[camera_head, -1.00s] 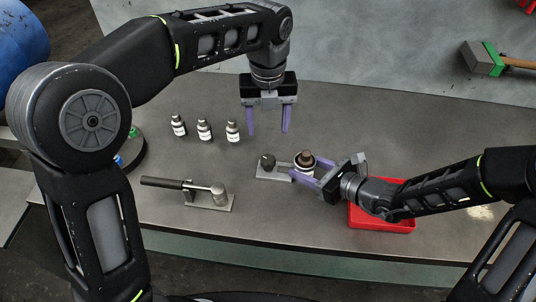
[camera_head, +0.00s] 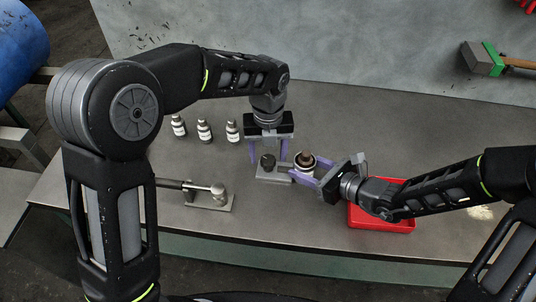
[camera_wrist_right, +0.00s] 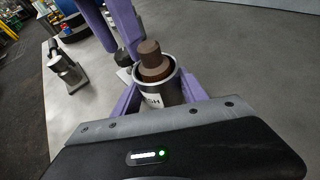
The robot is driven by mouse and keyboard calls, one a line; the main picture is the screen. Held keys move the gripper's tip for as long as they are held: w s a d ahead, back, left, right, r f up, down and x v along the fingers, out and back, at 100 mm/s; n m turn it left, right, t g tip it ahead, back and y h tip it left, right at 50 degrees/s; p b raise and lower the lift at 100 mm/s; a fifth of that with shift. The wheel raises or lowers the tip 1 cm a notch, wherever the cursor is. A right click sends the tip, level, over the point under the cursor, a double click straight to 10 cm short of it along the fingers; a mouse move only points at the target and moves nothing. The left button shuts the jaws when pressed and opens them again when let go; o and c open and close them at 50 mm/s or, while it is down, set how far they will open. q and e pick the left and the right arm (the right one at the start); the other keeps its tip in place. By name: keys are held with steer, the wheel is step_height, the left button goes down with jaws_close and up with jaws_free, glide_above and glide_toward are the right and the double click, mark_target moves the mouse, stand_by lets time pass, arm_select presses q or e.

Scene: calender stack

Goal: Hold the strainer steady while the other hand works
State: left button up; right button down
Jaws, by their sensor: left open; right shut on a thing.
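No plain strainer shows; my right gripper (camera_head: 303,172) is shut on a metal cup (camera_head: 300,162) with a stepped brown piece (camera_head: 308,158) inside its rim. The cup also shows upright between the purple fingers in the right wrist view (camera_wrist_right: 174,91), with the brown piece (camera_wrist_right: 153,62) sticking out. The cup is at the right end of a small metal plate (camera_head: 275,178). A dark round knob (camera_head: 268,161) stands at the plate's left end. My left gripper (camera_head: 268,155) is open, pointing down, its fingers either side of the knob; contact cannot be told.
Several white-labelled bottles (camera_head: 204,131) stand left of my left gripper. A metal fixture with a handle (camera_head: 215,200) lies at front left, partly behind my left arm. A red tray (camera_head: 385,222) is under my right forearm. A green-banded hammer (camera_head: 483,58) lies at the back right.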

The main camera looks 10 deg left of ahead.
arm_select(q)
steer(key=shift+f, duration=0.5)
jaws_close()
stand_by(0.3)
